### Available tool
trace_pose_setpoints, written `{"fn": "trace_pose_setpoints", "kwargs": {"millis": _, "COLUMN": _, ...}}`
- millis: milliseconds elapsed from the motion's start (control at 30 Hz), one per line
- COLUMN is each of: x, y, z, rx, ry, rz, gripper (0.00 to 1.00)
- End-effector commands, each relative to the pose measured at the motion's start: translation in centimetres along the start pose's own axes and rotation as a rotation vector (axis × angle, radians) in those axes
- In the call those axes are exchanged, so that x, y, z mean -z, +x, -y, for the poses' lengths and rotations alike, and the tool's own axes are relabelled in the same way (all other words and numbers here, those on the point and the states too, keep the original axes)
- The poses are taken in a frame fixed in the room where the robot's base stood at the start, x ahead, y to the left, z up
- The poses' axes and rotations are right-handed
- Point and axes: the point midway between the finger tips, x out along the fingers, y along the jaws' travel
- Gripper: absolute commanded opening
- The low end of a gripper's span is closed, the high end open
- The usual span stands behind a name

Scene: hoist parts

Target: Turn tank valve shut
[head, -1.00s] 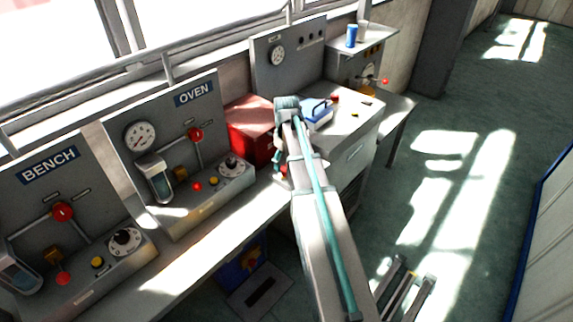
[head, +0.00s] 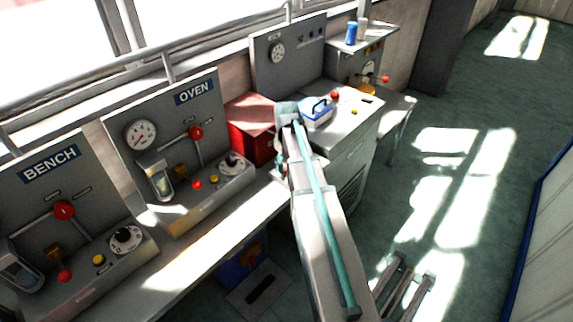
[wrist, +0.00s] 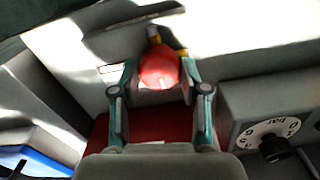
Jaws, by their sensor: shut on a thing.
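A round red knob with brass-coloured fittings (wrist: 159,68) is in the wrist view; I take it to be the tank valve. My gripper (wrist: 160,76) has its two teal fingers on either side of the knob and is shut on it. The knob's far side and the valve body below it are mostly hidden. In the head view, my arm covers most of the gripper and the valve, at the bench edge in front of the red box (head: 250,124).
The oven panel (head: 165,130) and bench panel (head: 62,205) stand to the left, with knobs and dials. A dial with a black knob (wrist: 275,148) is close right of my gripper. A blue and white case (head: 317,113) sits on the cabinet behind.

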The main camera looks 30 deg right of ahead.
Motion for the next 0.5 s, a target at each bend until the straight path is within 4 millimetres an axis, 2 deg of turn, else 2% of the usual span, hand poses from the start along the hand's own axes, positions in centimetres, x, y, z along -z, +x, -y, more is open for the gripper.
{"fn": "trace_pose_setpoints", "kwargs": {"millis": 267, "x": 0.0, "y": -0.01, "z": 0.02, "rx": 0.001, "ry": 0.03, "rz": 0.0, "gripper": 0.1}}
{"fn": "trace_pose_setpoints", "kwargs": {"millis": 500, "x": 0.04, "y": -0.02, "z": 0.0, "rx": 0.001, "ry": 0.148, "rz": 0.0, "gripper": 0.1}}
